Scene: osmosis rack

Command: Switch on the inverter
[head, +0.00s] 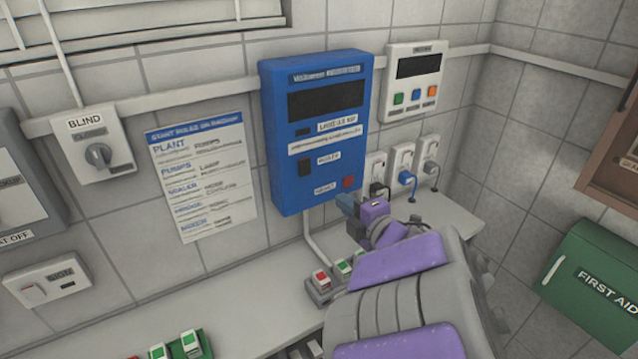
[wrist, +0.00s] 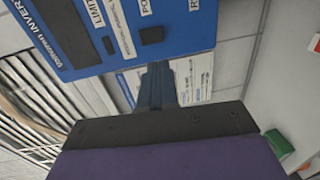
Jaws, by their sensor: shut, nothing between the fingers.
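The blue inverter box (head: 278,150) hangs on the tiled wall, with a dark display at its top. A dark square switch (head: 305,167) sits low on its left side, and a red button (head: 348,182) sits at its lower right. In the wrist view the inverter (wrist: 85,18) fills the top, turned sideways, with two dark raised squares on its face. My gripper (head: 345,203) is shut and empty, just below the box's lower right corner. In the wrist view its fingertips (wrist: 157,72) are just below the box's edge; I cannot tell if they touch.
A white panel with coloured buttons (head: 413,80) hangs to the right, above several sockets with plugs (head: 403,165). A rule sheet (head: 200,175) and a blind knob (head: 97,155) are on the left. Small red and green switches (head: 321,279) stand on the counter below. A green first aid box (head: 590,290) is at right.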

